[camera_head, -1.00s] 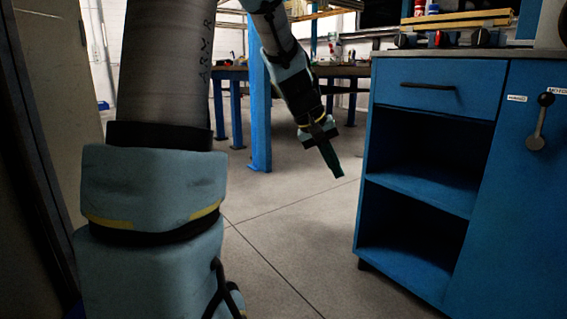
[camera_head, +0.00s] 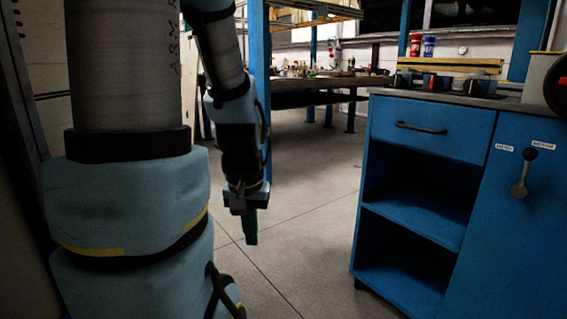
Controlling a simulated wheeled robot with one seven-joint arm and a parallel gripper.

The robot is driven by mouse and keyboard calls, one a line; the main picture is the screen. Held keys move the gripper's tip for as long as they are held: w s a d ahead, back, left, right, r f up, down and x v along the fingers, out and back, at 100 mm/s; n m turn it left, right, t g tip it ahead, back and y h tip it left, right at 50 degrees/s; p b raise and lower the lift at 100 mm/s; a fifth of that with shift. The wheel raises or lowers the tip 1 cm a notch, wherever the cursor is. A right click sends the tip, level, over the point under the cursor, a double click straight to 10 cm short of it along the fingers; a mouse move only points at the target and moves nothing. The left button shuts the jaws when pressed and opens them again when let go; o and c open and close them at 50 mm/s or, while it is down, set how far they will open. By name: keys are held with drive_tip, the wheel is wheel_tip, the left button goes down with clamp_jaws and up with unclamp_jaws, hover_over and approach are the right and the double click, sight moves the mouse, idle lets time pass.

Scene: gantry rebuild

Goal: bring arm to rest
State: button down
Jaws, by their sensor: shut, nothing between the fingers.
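My gripper (camera_head: 250,228) hangs from my arm and points down at the floor, left of the blue cabinet. Its dark green fingers are together with nothing between them. It is apart from the cabinet and above the bare floor. My arm comes down from the top of the view, beside my grey column at the left.
The blue cabinet (camera_head: 437,122) stands at the right, with a shut drawer, open shelves and a door with a lever handle (camera_head: 524,172). A workbench (camera_head: 330,84) with several small items is at the back. The concrete floor (camera_head: 310,200) between is clear.

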wheel_tip(320, 180, up, 30)
drive_tip(key=p, duration=2.7)
drive_tip(key=shift+f, duration=0.25)
